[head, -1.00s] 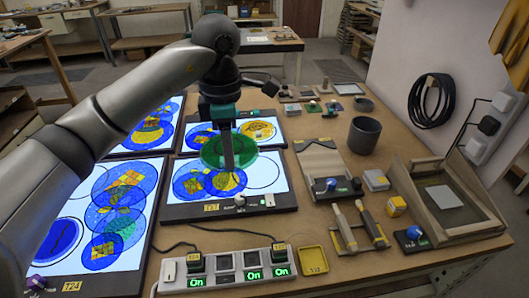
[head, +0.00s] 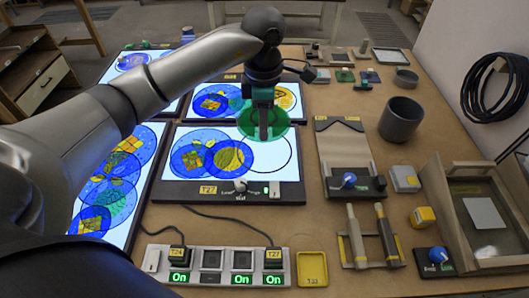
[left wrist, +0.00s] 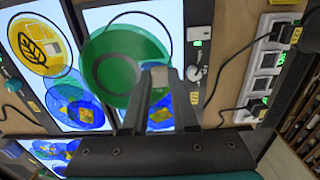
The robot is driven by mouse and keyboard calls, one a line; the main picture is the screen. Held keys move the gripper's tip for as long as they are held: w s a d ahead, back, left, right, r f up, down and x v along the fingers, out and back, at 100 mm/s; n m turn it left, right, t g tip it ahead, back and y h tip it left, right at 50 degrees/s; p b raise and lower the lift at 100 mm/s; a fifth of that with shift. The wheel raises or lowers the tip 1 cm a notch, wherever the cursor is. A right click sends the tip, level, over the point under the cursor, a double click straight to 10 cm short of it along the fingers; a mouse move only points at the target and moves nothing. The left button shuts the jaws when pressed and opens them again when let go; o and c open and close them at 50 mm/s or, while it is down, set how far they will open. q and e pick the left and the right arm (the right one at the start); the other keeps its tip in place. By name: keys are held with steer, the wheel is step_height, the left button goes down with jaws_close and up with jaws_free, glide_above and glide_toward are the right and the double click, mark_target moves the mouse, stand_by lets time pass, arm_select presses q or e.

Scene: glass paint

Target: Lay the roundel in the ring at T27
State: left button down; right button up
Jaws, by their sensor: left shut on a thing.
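The green glass roundel (head: 282,123) is in my left gripper (head: 263,134), which is shut on it. In the left wrist view the roundel (left wrist: 112,70) is a green disc with a darker round middle, beside the fingertips (left wrist: 156,76). The lit panel labelled T27 (head: 163,188) lies below. Its empty ring (head: 271,158), a black outline on white, is at the panel's right, beside overlapping blue discs (head: 190,160). In the head view the roundel overlaps the ring's far edge and appears held above the panel. My right gripper is out of view.
Another lit panel (head: 228,97) with discs lies behind, and more at the left. A switch strip (head: 212,262) with cables stands in front.

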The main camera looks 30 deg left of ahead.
mark_target(264, 164)
arm_select(q)
step_height(264, 164, down, 10)
steer(key=shift+w+f+b, duration=0.1)
steer(key=shift+b, duration=0.2)
steer(key=shift+f, duration=0.2)
steer(key=c, duration=0.7)
jaws_free()
steer(key=shift+r, duration=0.1)
step_height(264, 164, up, 12)
steer(key=shift+r+p, duration=0.1)
steer(key=shift+p, duration=0.3)
